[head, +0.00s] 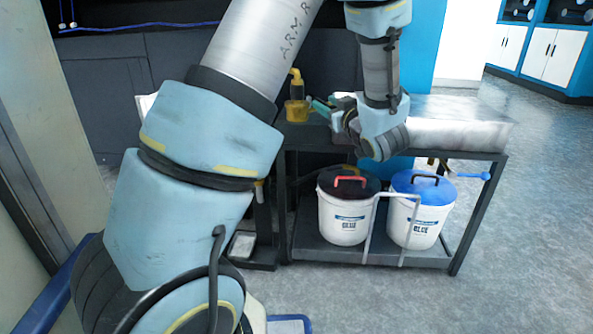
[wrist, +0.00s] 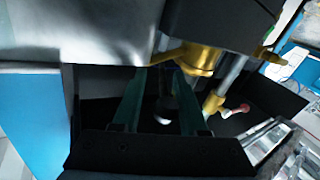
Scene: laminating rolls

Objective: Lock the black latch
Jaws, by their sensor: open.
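My gripper (wrist: 158,82) shows in the wrist view as two teal fingers rising from a black base, spread apart with a gap between them. Dark parts and a small pale spot show in the gap, but nothing is clearly held. I cannot pick out the black latch for certain; the area ahead of the fingers is dark. A brass fitting (wrist: 203,57) is just beyond and right of the fingertips. In the head view my gripper (head: 321,106) is small, left of my wrist, above the black bench (head: 302,140) and by a yellow fitting (head: 297,111).
A white bucket with a black lid (head: 342,219) and one with a blue lid (head: 417,220) stand on the lower shelf. A silver slab (head: 455,134) lies on the bench top. In the wrist view a red-tipped lever (wrist: 238,110) sits right of the fingers. Open floor lies right.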

